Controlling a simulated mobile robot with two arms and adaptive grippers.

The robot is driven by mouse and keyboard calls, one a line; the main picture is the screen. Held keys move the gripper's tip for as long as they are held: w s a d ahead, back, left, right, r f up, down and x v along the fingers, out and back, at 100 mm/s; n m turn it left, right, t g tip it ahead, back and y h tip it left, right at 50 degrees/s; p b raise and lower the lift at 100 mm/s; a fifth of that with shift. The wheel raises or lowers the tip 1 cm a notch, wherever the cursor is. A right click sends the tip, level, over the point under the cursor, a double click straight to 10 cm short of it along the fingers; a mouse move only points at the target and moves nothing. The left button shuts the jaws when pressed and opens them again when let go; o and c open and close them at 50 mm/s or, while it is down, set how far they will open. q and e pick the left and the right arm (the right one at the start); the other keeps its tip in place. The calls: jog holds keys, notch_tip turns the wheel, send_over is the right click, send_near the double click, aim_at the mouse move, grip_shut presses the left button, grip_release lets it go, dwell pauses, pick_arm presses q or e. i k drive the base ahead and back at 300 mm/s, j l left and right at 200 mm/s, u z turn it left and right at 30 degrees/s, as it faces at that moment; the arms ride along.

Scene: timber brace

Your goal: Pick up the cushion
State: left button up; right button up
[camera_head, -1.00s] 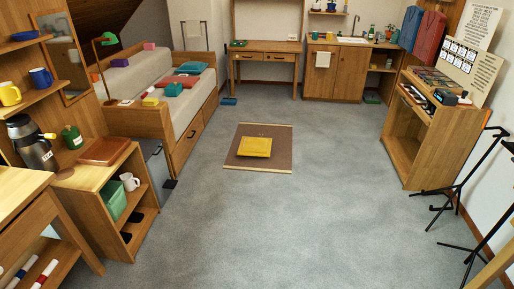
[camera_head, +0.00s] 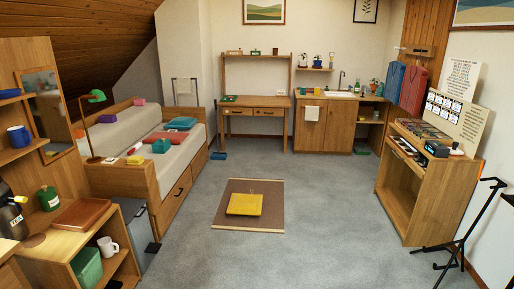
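A flat yellow square thing, which looks like a cushion (camera_head: 244,204), lies on the brown mat (camera_head: 229,222) on the floor, near the middle of the view. A small pale detail shows at its far edge, too small to make out. On the bed (camera_head: 175,158) lie a teal pillow-like thing (camera_head: 181,123) and a flat red one (camera_head: 168,136), which may also be cushions. Neither of my grippers is in view.
Grey floor (camera_head: 320,205) is clear around the mat. A wooden shelf unit with a brown tray (camera_head: 83,213) stands at the left. A wooden cabinet (camera_head: 428,200) and a black stand (camera_head: 462,240) are at the right. A desk (camera_head: 257,108) and sink counter (camera_head: 341,115) line the back wall.

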aim_at(250, 205)
jog(key=i+z, duration=0.3)
jog(key=i, duration=2.15)
jog(key=i+l+u, duration=0.15)
jog(key=i, duration=0.85)
jog(key=i+l+u, duration=0.15)
jog(key=i, duration=0.35)
